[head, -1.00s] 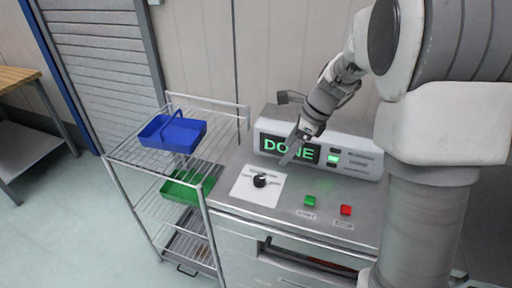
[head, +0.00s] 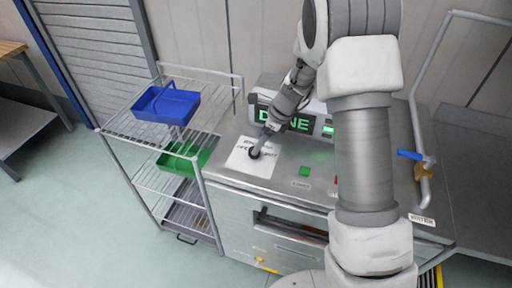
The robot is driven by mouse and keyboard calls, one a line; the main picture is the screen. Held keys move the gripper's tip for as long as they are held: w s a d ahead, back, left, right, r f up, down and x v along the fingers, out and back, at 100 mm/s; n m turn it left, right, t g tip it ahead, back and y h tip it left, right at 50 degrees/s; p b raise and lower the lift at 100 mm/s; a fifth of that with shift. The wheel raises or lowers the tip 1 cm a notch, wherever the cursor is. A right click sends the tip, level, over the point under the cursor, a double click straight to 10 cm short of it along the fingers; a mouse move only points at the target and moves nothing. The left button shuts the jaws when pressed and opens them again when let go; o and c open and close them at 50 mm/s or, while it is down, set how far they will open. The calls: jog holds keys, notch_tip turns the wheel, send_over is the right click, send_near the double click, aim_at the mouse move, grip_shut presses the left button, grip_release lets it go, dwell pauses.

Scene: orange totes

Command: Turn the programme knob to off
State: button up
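The black programme knob (head: 255,153) sits on a white label plate (head: 243,166) on top of the steel machine, in the head view. My gripper (head: 262,143) reaches down from the upper right, with its fingertips right at the knob. The fingers hide part of the knob and of the printed label. I cannot tell whether they touch the knob or how far apart they are. The knob's pointing direction is not readable. The display (head: 284,120) behind it glows green, its "DONE" partly covered by my gripper.
A green button (head: 304,171) lies right of the knob; a red button is mostly hidden behind my arm. A wire rack with a blue tray (head: 166,104) and a green tray (head: 184,157) stands left. A bent pipe with a blue lever (head: 409,155) rises at right.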

jog(key=shift+x, duration=2.15)
jog(key=shift+c, duration=0.3)
grip_shut()
